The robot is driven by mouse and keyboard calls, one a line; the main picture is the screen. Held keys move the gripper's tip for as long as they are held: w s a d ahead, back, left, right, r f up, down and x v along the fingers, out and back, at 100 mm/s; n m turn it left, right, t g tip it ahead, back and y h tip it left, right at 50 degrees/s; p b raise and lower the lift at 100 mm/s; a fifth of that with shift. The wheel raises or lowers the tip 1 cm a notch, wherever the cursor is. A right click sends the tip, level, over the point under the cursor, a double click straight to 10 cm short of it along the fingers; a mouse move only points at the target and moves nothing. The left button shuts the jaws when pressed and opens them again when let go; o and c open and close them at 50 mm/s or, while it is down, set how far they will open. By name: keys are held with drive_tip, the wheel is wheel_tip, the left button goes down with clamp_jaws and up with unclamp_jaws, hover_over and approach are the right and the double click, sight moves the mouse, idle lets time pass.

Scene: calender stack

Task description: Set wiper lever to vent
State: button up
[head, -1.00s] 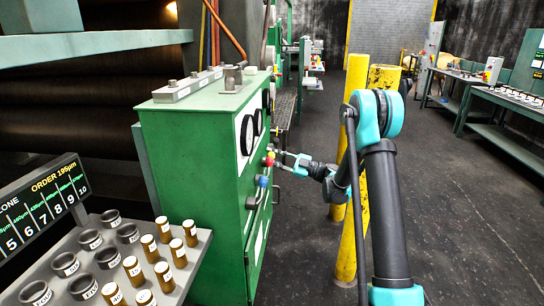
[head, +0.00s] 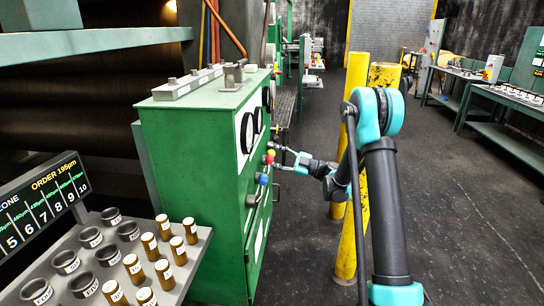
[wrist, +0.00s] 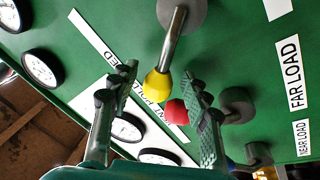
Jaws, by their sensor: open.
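Several knobbed levers project from the front of a green cabinet (head: 190,160). A yellow-knobbed lever (wrist: 158,85) shows in the wrist view, its metal rod rising to a round grey mount. A red knob (wrist: 177,112) is just below right of it, and a blue knob (head: 263,180) sits lower in the head view. My gripper (wrist: 160,78) is open, with its fingers on either side of the yellow knob in the picture; contact and depth are unclear. In the head view my gripper (head: 284,157) is close to the cabinet front. No wiper label is readable.
White labels read FAR LOAD (wrist: 294,72) and NEAR LOAD (wrist: 302,139); another strip is partly hidden by the fingers. Dial gauges (wrist: 42,68) are on the panel. Yellow posts (head: 352,200) stand close by my arm. Open floor lies to the right.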

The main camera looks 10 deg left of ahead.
drive_tip(key=v, duration=1.2)
drive_tip(key=s+f+m+t+h, duration=0.2)
drive_tip(key=s+f+m+h, duration=0.2)
drive_tip(key=s+m+h, duration=0.9)
drive_tip(key=s+d+f+m+h, duration=0.3)
drive_tip(key=s+d+m, duration=0.3)
drive_tip(key=s+d, duration=0.2)
drive_tip(key=s+d+f+m+h, duration=0.4)
drive_tip(key=s+d+m, duration=0.2)
drive_tip(key=s+d, duration=0.3)
drive_tip(key=s, duration=0.3)
drive_tip(key=shift+s+d+t+h, duration=0.3)
drive_tip(key=shift+s+t+h, duration=0.1)
